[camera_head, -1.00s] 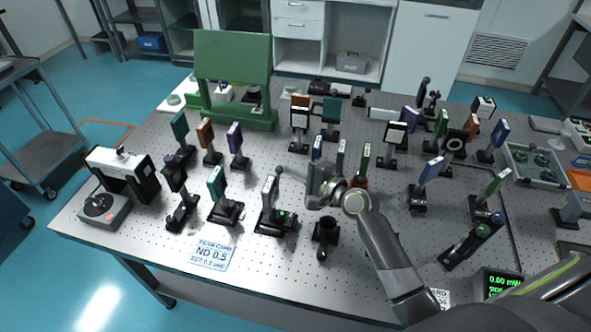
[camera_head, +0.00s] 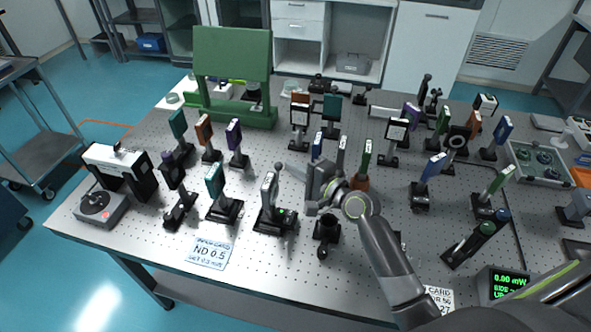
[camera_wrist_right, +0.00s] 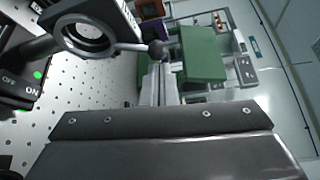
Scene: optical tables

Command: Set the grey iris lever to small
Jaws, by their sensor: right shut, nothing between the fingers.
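The iris mount (camera_head: 268,188) stands on a dark base near the front middle of the table, seen almost edge-on in the head view. In the right wrist view its dark ring (camera_wrist_right: 82,38) is at upper left. The iris lever (camera_wrist_right: 130,47) sticks out sideways from the ring and ends in a dark ball knob (camera_wrist_right: 158,49). The knob also shows in the head view (camera_head: 279,166). My right gripper (camera_head: 290,171) is shut and empty, its fingertips (camera_wrist_right: 161,66) right at the knob. I cannot tell whether they touch it. My left gripper is out of view.
The base carries an ON/OFF switch with a green light (camera_wrist_right: 37,75). A dark round mount (camera_head: 326,232) stands below my right wrist. Several coloured optics posts crowd the table around. A green panel (camera_head: 232,65) stands at the back. An ND 0.5 card (camera_head: 210,252) lies in front.

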